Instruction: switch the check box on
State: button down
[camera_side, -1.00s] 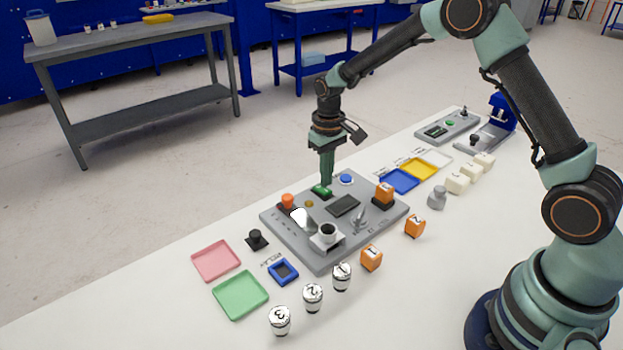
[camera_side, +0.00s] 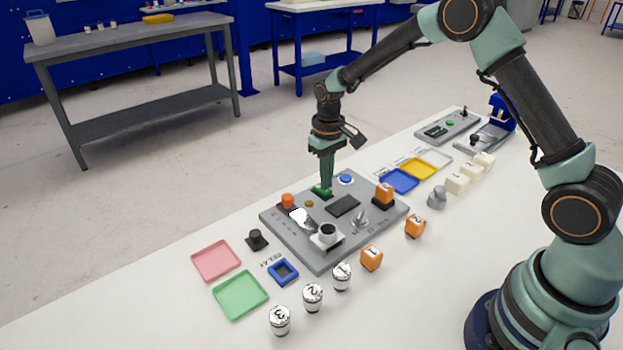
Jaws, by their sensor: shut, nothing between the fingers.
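My gripper (camera_side: 327,186) is shut and empty, pointing straight down over the grey control panel (camera_side: 290,244). Whether the switch is on or off does not show. A separate grey box (camera_side: 465,125) with a green button (camera_side: 450,124) and a dark display stands further back right. No label readable here says which one is the check box.
Close to my gripper on the panel are a blue button (camera_side: 346,179), an orange-red knob (camera_side: 287,200) and a dark screen (camera_side: 343,206). Orange blocks (camera_side: 371,258), labelled canisters (camera_side: 312,297) and coloured trays (camera_side: 240,295) stand around the panel. The table's front left is clear.

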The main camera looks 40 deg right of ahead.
jog(key=shift+f, duration=0.5)
jog(key=shift+r, duration=3.55)
jog(key=s+r+t, duration=0.3)
jog(key=s+r, duration=0.5)
jog(key=r, duration=0.4)
jog(key=s+r+t, duration=0.2)
jog(key=s, duration=0.9)
jog(key=shift+s+r+t, duration=0.2)
jog(key=shift+s+t, duration=0.1)
jog(key=shift+s, duration=0.05)
